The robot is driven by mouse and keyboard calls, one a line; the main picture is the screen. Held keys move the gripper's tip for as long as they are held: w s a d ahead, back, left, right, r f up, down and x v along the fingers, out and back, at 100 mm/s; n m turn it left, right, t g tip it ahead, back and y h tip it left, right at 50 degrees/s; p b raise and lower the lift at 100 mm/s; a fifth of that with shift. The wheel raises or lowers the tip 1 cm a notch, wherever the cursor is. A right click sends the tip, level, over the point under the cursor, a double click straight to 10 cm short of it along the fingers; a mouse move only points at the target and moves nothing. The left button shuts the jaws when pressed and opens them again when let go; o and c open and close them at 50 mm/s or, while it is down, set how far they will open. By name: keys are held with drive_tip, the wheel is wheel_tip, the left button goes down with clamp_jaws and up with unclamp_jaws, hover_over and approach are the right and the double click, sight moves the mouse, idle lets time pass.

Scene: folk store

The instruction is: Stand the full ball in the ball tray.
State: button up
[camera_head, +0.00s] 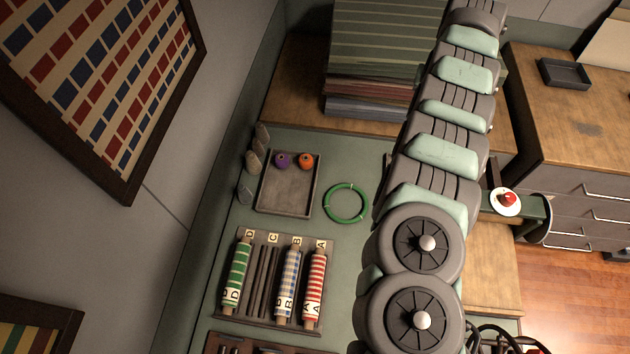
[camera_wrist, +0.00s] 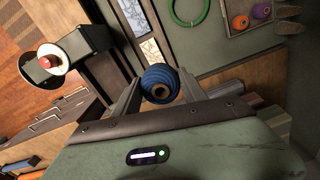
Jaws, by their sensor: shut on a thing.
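A ridged blue ball (camera_wrist: 159,84) with a hollow brown core end facing the camera is between the two fingers of my gripper (camera_wrist: 160,88) in the wrist view. The fingers are shut on its sides. In the head view my arm hides the gripper and the ball. The square grey ball tray (camera_head: 286,199) stands on the green worktop at upper left in the head view. A purple ball (camera_head: 282,160) and an orange ball (camera_head: 306,160) sit along its far edge; the nearer part is bare. The tray also shows at the wrist view's top right, partly cut off.
A green ring (camera_head: 345,203) lies right of the tray. A white disc with a red top (camera_head: 506,203) is at right.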

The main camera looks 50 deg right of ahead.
drive_tip(key=w+a+f, duration=0.2)
drive_tip(key=w+a, duration=0.1)
drive_tip(key=w, duration=0.6)
drive_tip(key=shift+w+b, duration=0.35)
drive_tip(key=shift+b, duration=0.1)
drive_tip(key=shift+w+a, duration=0.3)
drive_tip(key=shift+w+a+f+b, duration=1.15)
drive_tip(key=shift+w+a+f, duration=0.95)
drive_tip(key=shift+w+a, duration=3.05)
drive_tip(key=w+a+f+b, duration=0.3)
drive_tip(key=w+a+f, duration=0.4)
drive_tip(key=a+f, duration=0.45)
drive_tip(key=f+b, duration=0.1)
drive_tip(key=f, duration=0.3)
drive_tip(key=a+f+b, duration=0.1)
drive_tip(key=f, duration=0.3)
drive_tip(key=a+f+b, duration=0.1)
drive_tip(key=f, duration=0.4)
drive_tip(key=shift+w, duration=0.2)
drive_tip(key=shift+f+b, duration=0.5)
drive_tip(key=shift+f, duration=1.95)
